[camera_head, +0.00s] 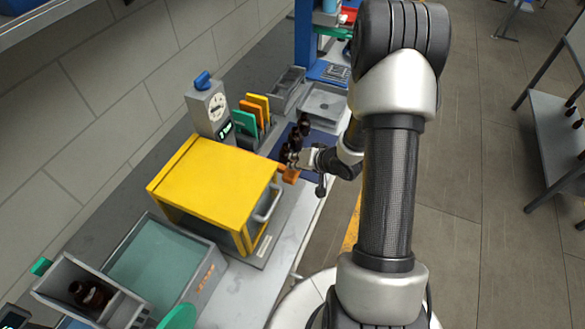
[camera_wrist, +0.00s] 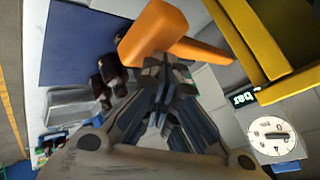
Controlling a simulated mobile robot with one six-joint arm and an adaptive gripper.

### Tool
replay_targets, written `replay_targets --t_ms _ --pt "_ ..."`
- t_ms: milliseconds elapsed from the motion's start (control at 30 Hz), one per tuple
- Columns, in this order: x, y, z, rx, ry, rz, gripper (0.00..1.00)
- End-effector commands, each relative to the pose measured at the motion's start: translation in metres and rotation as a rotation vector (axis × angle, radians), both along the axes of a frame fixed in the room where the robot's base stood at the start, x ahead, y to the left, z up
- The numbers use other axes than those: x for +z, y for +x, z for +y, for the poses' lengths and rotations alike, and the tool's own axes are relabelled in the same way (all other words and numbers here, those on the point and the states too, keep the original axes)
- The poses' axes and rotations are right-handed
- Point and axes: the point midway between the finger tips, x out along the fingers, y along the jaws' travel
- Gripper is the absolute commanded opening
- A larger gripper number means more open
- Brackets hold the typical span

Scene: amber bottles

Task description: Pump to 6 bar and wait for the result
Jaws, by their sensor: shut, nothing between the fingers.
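The pump has an orange handle (camera_head: 290,174) at the right front of a yellow chamber (camera_head: 205,178). In the wrist view the orange handle (camera_wrist: 165,35) lies right beyond my fingertips. My gripper (camera_head: 302,160) is shut and empty close to this handle; its fingers (camera_wrist: 167,75) also show in the wrist view. I cannot tell whether they touch it. A grey unit (camera_head: 205,110) with a round gauge and a blue knob stands behind the chamber. The gauge (camera_wrist: 273,138) and a small lit display (camera_wrist: 243,97) show in the wrist view; their reading is too small to tell.
Several dark amber bottles (camera_head: 296,138) stand on a blue mat (camera_wrist: 85,40) near my gripper. Coloured folders (camera_head: 253,110) and grey trays (camera_head: 322,105) are behind. A bin (camera_head: 80,280) with a bottle inside and a teal-topped box (camera_head: 160,262) stand front left.

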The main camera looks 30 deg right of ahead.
Motion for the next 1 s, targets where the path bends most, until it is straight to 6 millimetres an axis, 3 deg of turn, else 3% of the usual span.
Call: replay_targets --t_ms 1000 --pt "-0.013 0.000 0.000 0.001 0.000 0.001 0.00"
